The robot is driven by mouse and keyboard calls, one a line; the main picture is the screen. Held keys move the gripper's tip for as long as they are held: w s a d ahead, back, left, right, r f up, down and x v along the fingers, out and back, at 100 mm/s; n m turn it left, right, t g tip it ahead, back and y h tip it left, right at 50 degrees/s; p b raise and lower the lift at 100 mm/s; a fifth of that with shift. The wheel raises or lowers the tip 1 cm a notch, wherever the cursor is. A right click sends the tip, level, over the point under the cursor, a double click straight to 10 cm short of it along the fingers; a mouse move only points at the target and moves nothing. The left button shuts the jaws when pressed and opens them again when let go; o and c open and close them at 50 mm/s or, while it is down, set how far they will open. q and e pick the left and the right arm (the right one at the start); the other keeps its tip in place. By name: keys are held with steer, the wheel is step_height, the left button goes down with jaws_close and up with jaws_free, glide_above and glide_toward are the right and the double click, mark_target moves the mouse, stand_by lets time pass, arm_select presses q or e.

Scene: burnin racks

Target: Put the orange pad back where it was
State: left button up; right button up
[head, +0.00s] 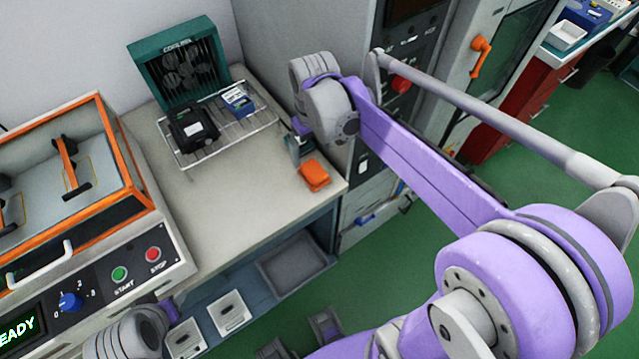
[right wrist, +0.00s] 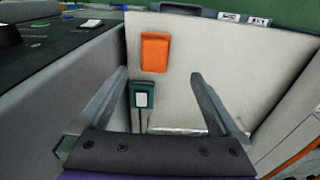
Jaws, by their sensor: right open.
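The orange pad (head: 314,175) lies flat on the pale worktop near its front right corner. In the right wrist view the pad (right wrist: 155,52) lies beyond my fingertips, with nothing gripping it. My right gripper (right wrist: 160,76) is open and empty, its two fingers spread wide on either side of the view's middle.
A wire rack (head: 228,133) with a black device (head: 193,123) and a blue one (head: 238,101) stands before a teal fan unit (head: 180,62). An orange-framed machine (head: 118,150) is at left. A small teal device (right wrist: 143,96) lies between my fingers' sides in the wrist view.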

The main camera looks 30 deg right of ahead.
steer(key=s+a+f+t, duration=0.2)
steer(key=s+a, duration=0.1)
steer(key=s, duration=0.4)
steer(key=s+a+f+t, duration=0.2)
steer(key=s, duration=0.5)
steer(key=shift+a+f+m+t, duration=0.3)
steer(key=shift+a+f+m, duration=0.1)
steer(key=shift+s, duration=0.1)
steer(key=shift+w+r+p, duration=0.3)
steer(key=shift+r+p, duration=0.3)
steer(key=shift+r, duration=0.1)
steer(key=shift+s, duration=0.1)
